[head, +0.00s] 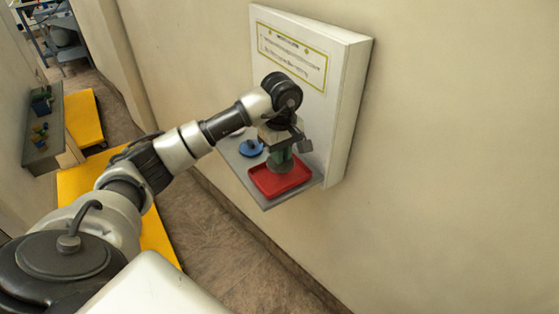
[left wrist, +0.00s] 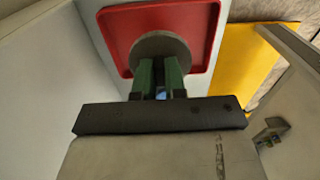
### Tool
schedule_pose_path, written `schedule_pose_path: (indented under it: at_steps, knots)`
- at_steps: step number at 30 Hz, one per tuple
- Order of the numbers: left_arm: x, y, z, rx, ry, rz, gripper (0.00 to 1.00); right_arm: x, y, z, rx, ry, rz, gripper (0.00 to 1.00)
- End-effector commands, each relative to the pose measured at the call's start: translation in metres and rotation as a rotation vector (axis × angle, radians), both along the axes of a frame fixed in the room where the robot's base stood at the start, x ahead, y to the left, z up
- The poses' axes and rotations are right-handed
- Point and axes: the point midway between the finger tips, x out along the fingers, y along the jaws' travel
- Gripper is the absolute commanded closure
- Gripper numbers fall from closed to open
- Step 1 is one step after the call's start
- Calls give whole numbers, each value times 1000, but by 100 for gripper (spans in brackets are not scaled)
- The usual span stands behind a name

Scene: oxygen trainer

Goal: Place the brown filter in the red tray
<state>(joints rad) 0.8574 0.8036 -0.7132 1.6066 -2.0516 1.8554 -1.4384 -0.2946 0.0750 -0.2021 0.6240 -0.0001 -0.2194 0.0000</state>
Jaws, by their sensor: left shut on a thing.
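The red tray (head: 262,187) lies on a grey shelf at the foot of a white wall panel; it also shows in the left wrist view (left wrist: 117,42). My left gripper (head: 281,160) is over the tray, pointing down. Its green fingers (left wrist: 160,76) are shut on a round, grey-brown piece, the brown filter (left wrist: 160,46). In the left wrist view the filter is in front of the tray floor; I cannot tell whether it touches it. My right gripper is not in view.
A blue round piece (head: 250,149) sits on the grey shelf (head: 232,153), left of the tray. The white panel (head: 318,105) with a sign (head: 291,55) stands close behind my left wrist. Yellow platforms (head: 85,118) and another grey shelf (head: 44,125) are at the left.

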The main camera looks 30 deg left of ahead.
Motion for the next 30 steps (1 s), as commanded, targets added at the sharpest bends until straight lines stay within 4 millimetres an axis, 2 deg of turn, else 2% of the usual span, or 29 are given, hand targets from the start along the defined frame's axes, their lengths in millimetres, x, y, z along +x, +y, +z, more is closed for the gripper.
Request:
schedule_pose_path:
  at_steps: [4, 12, 23, 24, 28, 30]
  knots:
    - [1, 5, -9, 0, 3, -1, 100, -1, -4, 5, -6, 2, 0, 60]
    - [1, 5, -42, -1, 0, -1, 100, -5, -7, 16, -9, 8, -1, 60]
    - [1, 5, -47, 1, -1, -2, 100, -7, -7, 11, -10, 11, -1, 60]
    - [1, 5, -46, 1, -1, -2, 82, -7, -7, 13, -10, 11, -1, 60]
    - [1, 5, -45, 1, -1, -2, 63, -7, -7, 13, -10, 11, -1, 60]
    - [1, 5, -45, 1, -1, -2, 63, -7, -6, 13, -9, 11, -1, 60]
